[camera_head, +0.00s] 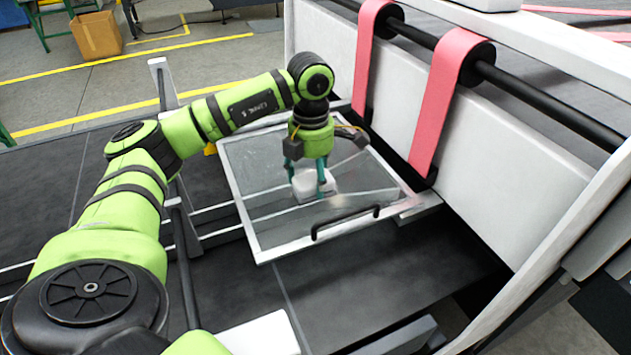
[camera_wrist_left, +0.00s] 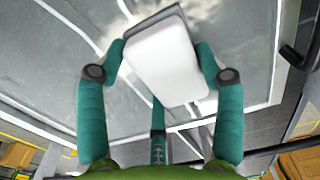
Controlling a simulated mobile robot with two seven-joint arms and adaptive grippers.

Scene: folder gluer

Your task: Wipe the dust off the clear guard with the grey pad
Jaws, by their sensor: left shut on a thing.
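The clear guard (camera_head: 265,215) is a see-through panel in a pale metal frame with a black handle (camera_head: 346,222) near its front edge. Whitish dust smears show on the panel, also in the left wrist view (camera_wrist_left: 225,25). My left gripper (camera_head: 311,187) is over the middle of the guard, pointing down. Its teal fingers are shut on the pad (camera_head: 316,185), a pale block with a grey edge. In the left wrist view the pad (camera_wrist_left: 165,60) sits between the fingertips, at or very near the panel; contact cannot be told. My right gripper is not in view.
The white machine wall (camera_head: 500,165) with red belts (camera_head: 440,110) on a black shaft (camera_head: 510,82) stands right of and behind the guard. A dark surface (camera_head: 350,285) lies below the guard. A cardboard box (camera_head: 97,35) is on the floor far back left.

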